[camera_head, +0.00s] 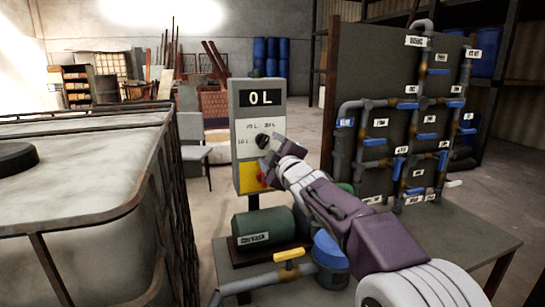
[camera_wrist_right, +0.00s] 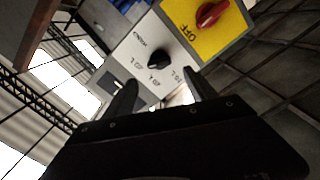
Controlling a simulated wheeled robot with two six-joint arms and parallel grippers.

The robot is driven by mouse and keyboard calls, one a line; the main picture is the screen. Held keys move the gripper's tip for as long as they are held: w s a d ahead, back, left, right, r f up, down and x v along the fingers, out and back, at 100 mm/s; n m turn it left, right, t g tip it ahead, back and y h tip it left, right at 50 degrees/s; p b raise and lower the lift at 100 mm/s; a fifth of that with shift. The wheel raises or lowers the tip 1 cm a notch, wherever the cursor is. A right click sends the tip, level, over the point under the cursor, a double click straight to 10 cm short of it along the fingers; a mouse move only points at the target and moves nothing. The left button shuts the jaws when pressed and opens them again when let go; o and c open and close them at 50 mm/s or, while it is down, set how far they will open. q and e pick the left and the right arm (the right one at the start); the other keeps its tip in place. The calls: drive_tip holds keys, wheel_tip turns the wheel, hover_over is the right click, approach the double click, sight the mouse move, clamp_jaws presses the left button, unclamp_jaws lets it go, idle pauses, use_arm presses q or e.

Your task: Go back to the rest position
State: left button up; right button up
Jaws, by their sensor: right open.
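My right gripper (camera_wrist_right: 160,100) is open in the right wrist view, with nothing between its two dark fingers. In the head view my right arm reaches up from the lower right, and the right gripper (camera_head: 268,160) is in front of the grey control box (camera_head: 246,112). The box display reads "0 L". Its black selector knob (camera_wrist_right: 160,56) shows beyond the fingertips, apart from them. The red switch (camera_wrist_right: 211,14) sits on a yellow panel marked OFF. In the head view the arm hides part of the box's right side. My left gripper is not in view.
A large caged tank (camera_head: 75,190) fills the left side. A green motor (camera_head: 262,228) and a yellow-handled valve (camera_head: 290,256) sit on the table (camera_head: 465,243) below the box. A pipe panel (camera_head: 350,75) with blue-handled valves stands at the right, close to my arm.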

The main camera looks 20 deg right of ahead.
drive_tip(key=shift+s, duration=0.8)
drive_tip(key=s+a+f+m+g, duration=0.15)
drive_tip(key=s+f+g, duration=0.25)
drive_tip(key=f, duration=0.9)
drive_tip(key=s+f+m+g, duration=0.3)
drive_tip(key=s+f+g, duration=0.15)
drive_tip(key=f, duration=0.85)
drive_tip(key=s+f+m+g, duration=0.35)
drive_tip(key=s+f, duration=0.45)
drive_tip(key=s, duration=0.3)
drive_tip(key=s+f+m+g, duration=0.3)
drive_tip(key=s+f+g, duration=0.1)
drive_tip(key=s+f, duration=0.5)
drive_tip(key=s+r+m+p, duration=0.1)
drive_tip(key=s+r+p, duration=0.2)
drive_tip(key=r+p, duration=1.5)
drive_tip(key=shift+r+m+g, duration=0.3)
drive_tip(key=shift+r+g, duration=0.1)
drive_tip(key=shift+r, duration=0.15)
